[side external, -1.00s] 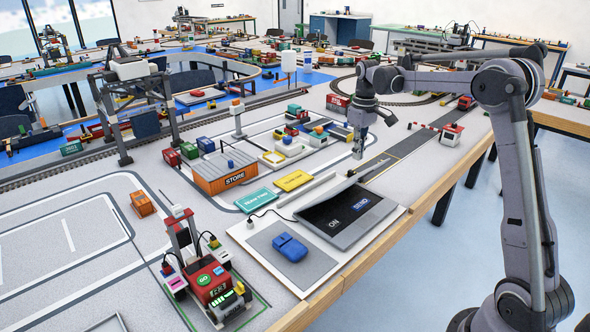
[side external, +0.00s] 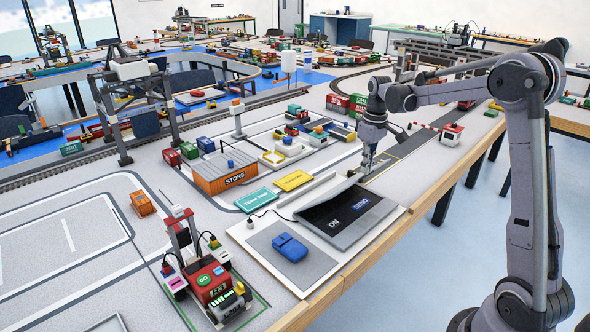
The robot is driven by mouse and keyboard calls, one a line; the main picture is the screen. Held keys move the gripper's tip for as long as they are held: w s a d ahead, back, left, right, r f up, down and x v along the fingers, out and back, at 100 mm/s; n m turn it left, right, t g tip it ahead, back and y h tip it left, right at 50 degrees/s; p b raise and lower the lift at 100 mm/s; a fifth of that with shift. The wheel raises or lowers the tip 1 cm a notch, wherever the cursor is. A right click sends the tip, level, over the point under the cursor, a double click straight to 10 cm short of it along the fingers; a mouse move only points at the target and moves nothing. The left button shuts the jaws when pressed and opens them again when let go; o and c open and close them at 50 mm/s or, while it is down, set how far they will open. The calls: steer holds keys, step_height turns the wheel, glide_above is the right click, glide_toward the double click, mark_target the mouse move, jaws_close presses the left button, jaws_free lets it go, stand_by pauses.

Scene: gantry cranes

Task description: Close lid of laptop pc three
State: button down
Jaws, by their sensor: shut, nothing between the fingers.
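The laptop (side external: 345,222) lies on a white board (side external: 400,214) near the table's front edge, with a dark face showing ON and SEND labels. Its light-coloured lid (side external: 325,193) is tilted low over the back of the base, leaving a gap. My gripper (side external: 366,174) is shut and empty. Its tip is at the right end of the lid, close to its raised edge. I cannot tell whether it touches the lid.
A blue mouse (side external: 290,247) rests on a grey pad left of the laptop. Teal (side external: 257,200) and yellow (side external: 294,180) plates lie behind it, near an orange STORE container (side external: 219,175).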

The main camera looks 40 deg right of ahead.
steer(key=s+f+t, duration=0.1)
steer(key=s+f, duration=0.2)
steer(key=f, duration=0.2)
steer(key=s+f+t, duration=0.2)
steer(key=f, duration=0.2)
steer(key=s+f+t, duration=0.1)
steer(key=s+f, duration=0.2)
steer(key=f, duration=0.2)
steer(key=shift+s+f, duration=0.4)
steer(key=shift+f, duration=0.55)
steer(key=s+f+v, duration=0.1)
steer(key=s+v, duration=0.1)
steer(key=v, duration=1.1)
steer(key=a+r+t, duration=0.1)
steer(key=a+r, duration=0.3)
steer(key=a, duration=0.7)
steer(key=a+r+t, duration=0.1)
steer(key=a+r, duration=0.3)
steer(key=a, duration=0.8)
steer(key=shift+w+a+t, duration=0.2)
steer(key=shift+t, duration=0.2)
